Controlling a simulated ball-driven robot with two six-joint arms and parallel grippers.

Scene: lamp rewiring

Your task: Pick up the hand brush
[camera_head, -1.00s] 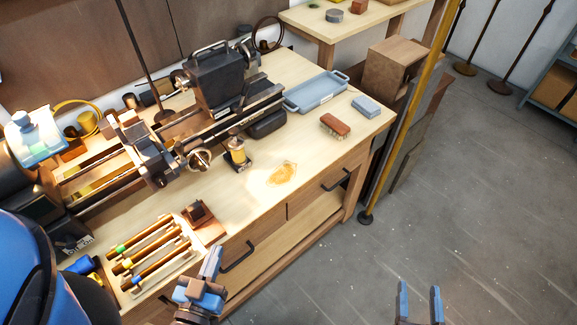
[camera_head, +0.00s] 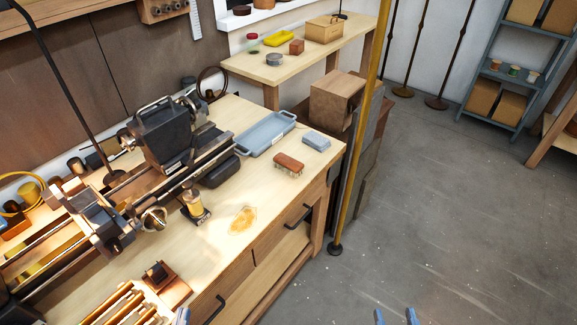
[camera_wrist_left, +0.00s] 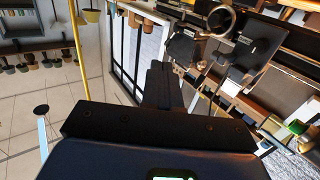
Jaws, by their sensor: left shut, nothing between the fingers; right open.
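The hand brush (camera_head: 289,162) has a reddish-brown wooden back and pale bristles. It lies on the workbench (camera_head: 262,187) near its right end, between the blue tray and the front edge. My left gripper (camera_head: 183,316) barely shows at the bottom edge of the head view, in front of the bench and well short of the brush. In the left wrist view its fingers (camera_wrist_left: 158,85) are shut with nothing between them. My right gripper (camera_head: 396,316) is open and empty at the bottom edge, over the floor. I cannot make out the brush in the left wrist view.
A blue tray (camera_head: 265,134) and a blue-grey block (camera_head: 316,141) lie near the brush. A lathe (camera_head: 170,135) stands at the back. A yellow-brown stain (camera_head: 243,219) marks the bench top. A yellow pole (camera_head: 362,120) stands off the right end.

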